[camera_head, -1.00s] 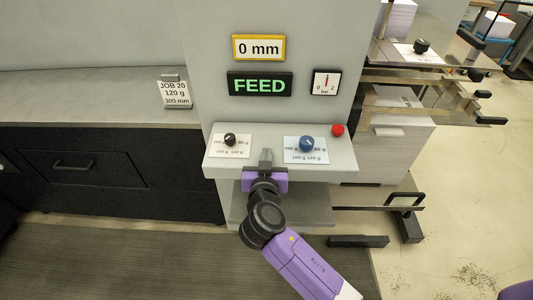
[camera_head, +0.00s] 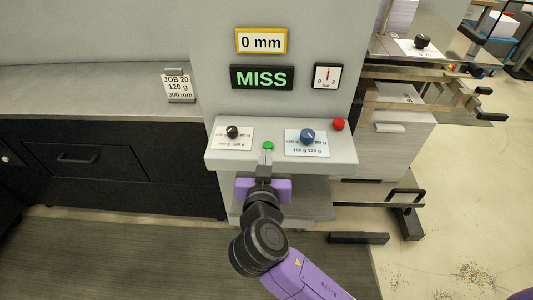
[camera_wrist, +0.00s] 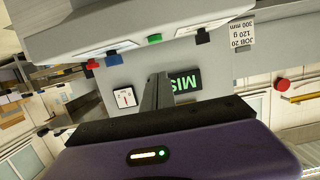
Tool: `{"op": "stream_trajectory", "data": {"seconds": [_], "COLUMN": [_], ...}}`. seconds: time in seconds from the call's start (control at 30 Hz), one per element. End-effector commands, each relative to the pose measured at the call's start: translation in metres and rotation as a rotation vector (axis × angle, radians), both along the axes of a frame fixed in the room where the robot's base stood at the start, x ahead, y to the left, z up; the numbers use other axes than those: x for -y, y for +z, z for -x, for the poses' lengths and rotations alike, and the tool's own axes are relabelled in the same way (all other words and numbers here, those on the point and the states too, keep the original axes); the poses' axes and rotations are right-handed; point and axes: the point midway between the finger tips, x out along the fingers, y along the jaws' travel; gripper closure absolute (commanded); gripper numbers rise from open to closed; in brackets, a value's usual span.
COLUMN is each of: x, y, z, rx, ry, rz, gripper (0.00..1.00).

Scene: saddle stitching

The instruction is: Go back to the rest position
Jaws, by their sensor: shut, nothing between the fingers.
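My gripper (camera_head: 264,171) is shut and empty. In the head view it is just in front of the control shelf (camera_head: 345,152), below a green button (camera_head: 268,146), with a small gap between them. In the wrist view the closed fingers (camera_wrist: 155,92) point toward the grey machine front, and the green button (camera_wrist: 154,39) is near the top. The display (camera_head: 262,77) reads MISS; the yellow-framed display (camera_head: 261,41) above it reads 0 mm. The rest position itself is not marked in view.
A black knob (camera_head: 232,132), a blue knob (camera_head: 307,136) and a red button (camera_head: 338,125) are on the shelf. A pressure gauge (camera_head: 327,76) is above. A job card (camera_head: 179,88) stands at left. Paper stacks (camera_head: 399,150) and metal bars are at right. Open floor lies at front right.

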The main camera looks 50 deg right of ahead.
Motion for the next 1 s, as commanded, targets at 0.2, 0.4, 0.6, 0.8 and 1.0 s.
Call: {"op": "stream_trajectory", "data": {"seconds": [0.2,0.4,0.6,0.8,1.0], "x": [-0.002,-0.002,-0.002,-0.011,-0.058], "y": [0.001,0.001,0.001,0.007,0.018], "z": [0.001,0.001,0.001,-0.011,-0.041], "rx": [0.0,0.001,0.002,-0.027,-0.03], "ry": [0.0,0.001,0.001,0.077,0.371], "rz": [0.0,0.001,0.0,0.054,0.142], "gripper": [1.0,1.0,1.0,1.0,1.0]}}
